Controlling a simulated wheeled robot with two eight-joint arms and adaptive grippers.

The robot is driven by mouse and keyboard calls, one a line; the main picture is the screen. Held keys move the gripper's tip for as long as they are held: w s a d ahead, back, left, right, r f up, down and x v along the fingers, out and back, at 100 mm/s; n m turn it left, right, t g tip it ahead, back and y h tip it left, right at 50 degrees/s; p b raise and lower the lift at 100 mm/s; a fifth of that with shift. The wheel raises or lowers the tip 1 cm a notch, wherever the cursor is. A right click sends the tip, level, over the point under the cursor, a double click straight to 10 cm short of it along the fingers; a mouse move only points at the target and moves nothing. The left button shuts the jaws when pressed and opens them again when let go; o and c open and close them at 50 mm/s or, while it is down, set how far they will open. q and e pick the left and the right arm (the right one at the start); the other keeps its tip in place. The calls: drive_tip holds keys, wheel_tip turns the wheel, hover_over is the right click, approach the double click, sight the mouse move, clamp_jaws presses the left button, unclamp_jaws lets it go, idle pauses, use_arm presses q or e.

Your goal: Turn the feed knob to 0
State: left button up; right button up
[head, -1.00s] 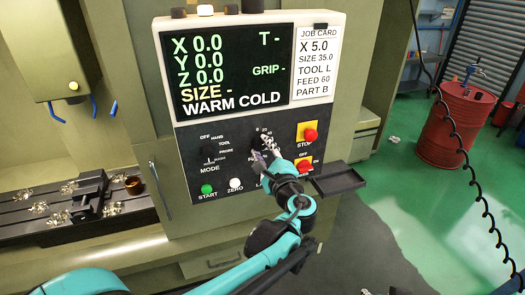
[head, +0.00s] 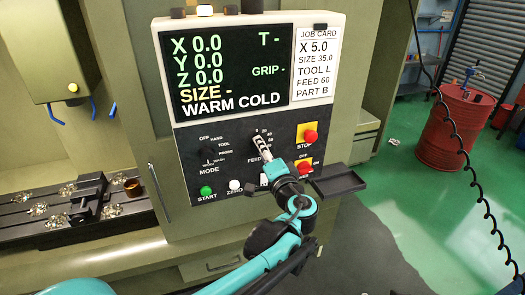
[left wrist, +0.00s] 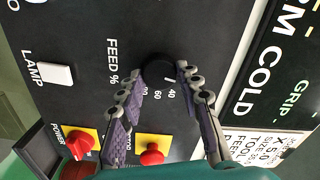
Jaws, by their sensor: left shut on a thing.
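My left gripper (left wrist: 163,80) is shut on the knob, one finger on each side. In the head view my left gripper (head: 262,147) hides most of the knob and part of the scale; the 0 is above it. My right gripper is not in view.
The red STOP button (head: 310,137) and red power switch (head: 304,168) are close to the right of my gripper. The MODE knob (head: 208,155), green START button (head: 206,190) and white ZERO button (head: 235,185) are left. A dark tray (head: 339,182) juts out at lower right.

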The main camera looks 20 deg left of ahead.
use_arm(q)
drive_tip(key=shift+n, duration=1.1)
drive_tip(key=o, duration=1.1)
drive_tip(key=shift+o, duration=0.2)
drive_tip(key=v, duration=1.2)
